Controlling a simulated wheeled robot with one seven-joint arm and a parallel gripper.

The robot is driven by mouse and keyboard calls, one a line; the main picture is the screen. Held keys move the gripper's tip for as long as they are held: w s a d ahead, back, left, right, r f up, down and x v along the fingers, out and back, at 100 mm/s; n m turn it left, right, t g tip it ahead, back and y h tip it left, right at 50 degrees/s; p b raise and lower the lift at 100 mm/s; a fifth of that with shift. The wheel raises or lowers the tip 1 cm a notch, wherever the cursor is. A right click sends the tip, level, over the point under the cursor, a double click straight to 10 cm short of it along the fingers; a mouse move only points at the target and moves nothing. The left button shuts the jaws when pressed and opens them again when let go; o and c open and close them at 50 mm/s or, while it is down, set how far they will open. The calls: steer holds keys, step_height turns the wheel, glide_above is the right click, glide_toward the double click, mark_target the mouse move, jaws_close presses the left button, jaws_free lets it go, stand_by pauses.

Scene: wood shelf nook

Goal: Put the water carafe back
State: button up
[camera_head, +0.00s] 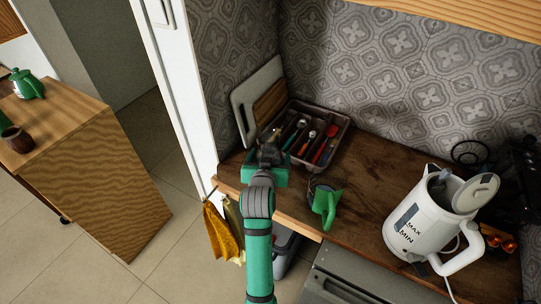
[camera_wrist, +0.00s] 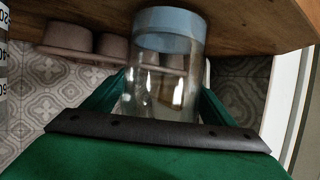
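The water carafe (camera_wrist: 163,75) is a clear glass cylinder with a pale blue band at its far end. In the wrist view it lies between the two green fingers of my gripper (camera_wrist: 162,98), which sit close against both its sides. My gripper (camera_head: 266,150) in the head view is over the front left of the wooden counter, near the cutlery tray. The carafe is hard to make out there, largely hidden by my gripper.
The cutlery tray (camera_head: 318,139) and leaning boards (camera_head: 258,101) stand at the back left of the counter (camera_head: 372,170). A green jug-like item (camera_head: 325,204) and a white kettle (camera_head: 432,222) stand to the right. Cloths (camera_head: 220,232) hang off the left edge. Clear counter lies mid-right.

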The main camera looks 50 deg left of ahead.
steer(key=shift+o, duration=0.2)
steer(key=shift+r, duration=0.1)
steer(key=shift+d+r, duration=0.1)
steer(key=shift+r, duration=0.05)
steer(key=v, duration=1.2)
